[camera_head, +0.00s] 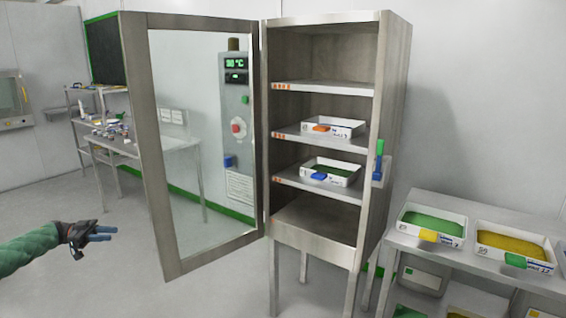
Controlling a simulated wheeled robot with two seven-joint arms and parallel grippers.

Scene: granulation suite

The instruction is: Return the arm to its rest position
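My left gripper (112,234) is at the lower left, at the end of my green-sleeved arm (28,247). It hangs in free space left of the open cabinet door (158,150) and touches nothing that I can see. Its two bluish fingers point right and lie close to each other in this view. I cannot tell whether they are open or shut, and I see no object between them. My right gripper is not in view.
The steel cabinet (392,100) stands open, with white trays on two shelves: one with an orange tag (345,127), one with a blue tag (344,178). A rack (398,235) at the right holds green (458,227) and yellow (545,252) trays. A cluttered table stands behind left.

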